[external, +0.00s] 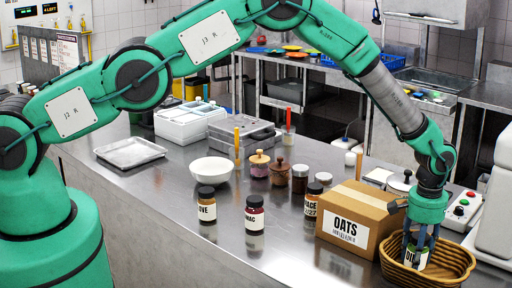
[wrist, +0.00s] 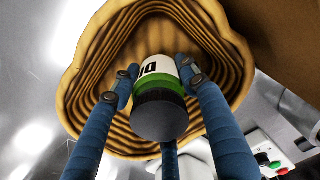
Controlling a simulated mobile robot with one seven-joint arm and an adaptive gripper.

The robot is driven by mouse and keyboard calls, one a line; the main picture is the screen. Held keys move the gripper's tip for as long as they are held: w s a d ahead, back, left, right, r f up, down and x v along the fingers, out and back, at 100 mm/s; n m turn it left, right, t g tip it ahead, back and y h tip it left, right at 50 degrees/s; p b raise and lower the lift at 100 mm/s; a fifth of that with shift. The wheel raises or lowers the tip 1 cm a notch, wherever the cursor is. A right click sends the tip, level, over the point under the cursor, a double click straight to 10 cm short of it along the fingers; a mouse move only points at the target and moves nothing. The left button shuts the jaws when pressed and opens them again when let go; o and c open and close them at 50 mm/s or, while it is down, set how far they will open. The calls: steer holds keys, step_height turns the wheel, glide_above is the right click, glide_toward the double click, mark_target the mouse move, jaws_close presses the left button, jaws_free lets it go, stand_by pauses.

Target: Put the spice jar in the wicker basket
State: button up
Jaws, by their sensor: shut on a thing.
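The spice jar (wrist: 158,85) has a dark lid, a green band and a white label with dark letters. In the wrist view the blue fingers of my gripper (wrist: 160,95) are closed around it. The wicker basket (wrist: 80,100) lies behind the jar there, its ribbed inside surrounding it. In the external view the jar (external: 415,257) is held between the fingers of my gripper (external: 420,250), inside the outline of the basket (external: 440,270) at the bench's right end. I cannot tell whether the jar touches the basket floor.
A cardboard OATS box (external: 348,230) stands close to the left of the basket. Several other jars, such as one with a dark lid (external: 254,216), and a white bowl (external: 212,170) stand further left. A control box with buttons (external: 462,208) is behind the basket.

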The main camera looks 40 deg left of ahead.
steer(key=shift+f, duration=0.5)
steer(key=shift+f, duration=0.15)
steer(key=o, duration=1.4)
steer(key=shift+c, duration=0.2)
steer(key=shift+r+b, duration=0.9)
steer(key=shift+r, duration=5.25)
